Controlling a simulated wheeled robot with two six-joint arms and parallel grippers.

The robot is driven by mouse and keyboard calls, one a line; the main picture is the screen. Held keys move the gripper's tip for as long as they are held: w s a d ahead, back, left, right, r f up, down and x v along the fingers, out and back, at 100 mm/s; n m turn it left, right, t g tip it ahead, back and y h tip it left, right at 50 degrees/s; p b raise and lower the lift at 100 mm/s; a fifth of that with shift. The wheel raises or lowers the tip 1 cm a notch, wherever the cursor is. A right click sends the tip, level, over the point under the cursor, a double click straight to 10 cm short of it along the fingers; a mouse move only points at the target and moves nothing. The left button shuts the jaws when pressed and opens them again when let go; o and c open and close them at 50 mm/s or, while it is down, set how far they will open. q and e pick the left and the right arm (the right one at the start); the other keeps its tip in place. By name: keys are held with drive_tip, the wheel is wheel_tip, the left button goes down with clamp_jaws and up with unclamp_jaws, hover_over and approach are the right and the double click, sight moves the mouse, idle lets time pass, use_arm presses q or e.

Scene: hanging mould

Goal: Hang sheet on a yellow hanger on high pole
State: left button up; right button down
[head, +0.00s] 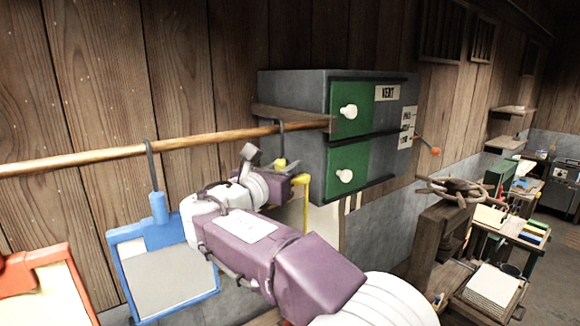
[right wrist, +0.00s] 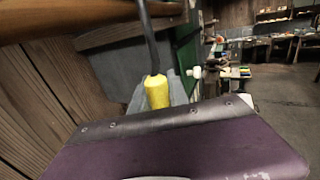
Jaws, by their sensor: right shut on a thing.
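The wooden pole (head: 100,155) runs from the left edge to the grey cabinet. The yellow hanger (head: 305,202) shows partly behind my right arm, close to the cabinet. Its yellow grip (right wrist: 158,92) and black hook (right wrist: 146,35) show in the right wrist view. The hook rises to the pole, but I cannot tell whether it bears on it. My right gripper (head: 272,182) is shut on the yellow hanger just below the pole; its fingertips are mostly hidden. The hanger's sheet is largely hidden behind my arm. My left gripper is not in view.
A blue hanger (head: 158,203) with a grey sheet (head: 170,280) hangs from the pole to the left. A red hanger (head: 50,256) with a pale sheet is at the lower left. The grey cabinet (head: 300,90) with green doors stands close right of the yellow hanger. Cluttered shelves stand farther right.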

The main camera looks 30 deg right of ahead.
drive_tip(key=shift+s+f, duration=0.1)
drive_tip(key=shift+f, duration=0.05)
drive_tip(key=c, duration=1.2)
unclamp_jaws()
drive_tip(key=shift+a+f, duration=0.1)
drive_tip(key=shift+a, duration=0.05)
drive_tip(key=b+v, duration=0.4)
drive_tip(key=v, duration=0.4)
drive_tip(key=shift+s+a, duration=0.2)
drive_tip(key=shift+a, duration=0.1)
